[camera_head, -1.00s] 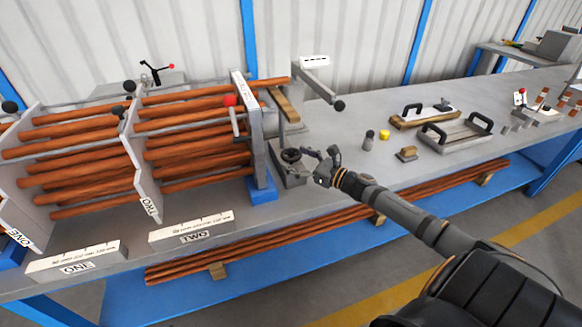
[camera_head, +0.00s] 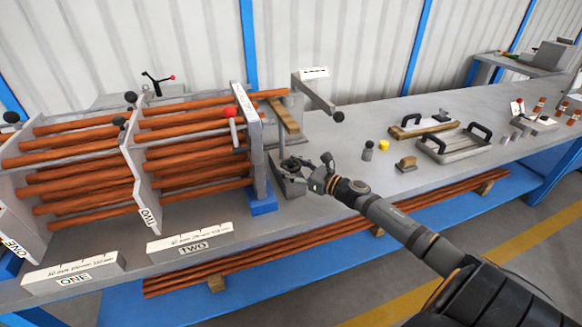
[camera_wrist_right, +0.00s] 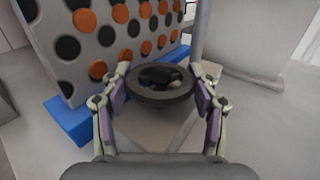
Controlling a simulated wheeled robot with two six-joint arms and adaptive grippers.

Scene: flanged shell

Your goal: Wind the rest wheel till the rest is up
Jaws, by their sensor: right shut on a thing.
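The rest wheel, a dark round handwheel (camera_head: 292,163), sits on a grey block (camera_head: 288,184) beside the rack's end plate. In the right wrist view the wheel (camera_wrist_right: 160,84) lies between the two fingers. My right gripper (camera_head: 308,170) is shut on the wheel, with its purple pads (camera_wrist_right: 160,106) at either side of the rim. A wooden bar (camera_head: 284,114) on a grey support stands behind the wheel; it may be the rest, and I cannot tell its height. My left gripper is not in view.
Copper-coloured rods (camera_head: 190,142) fill the rack at left; its perforated end plate (camera_wrist_right: 108,40) is close to my right gripper. A black-knobbed crank (camera_head: 322,98) stands behind.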

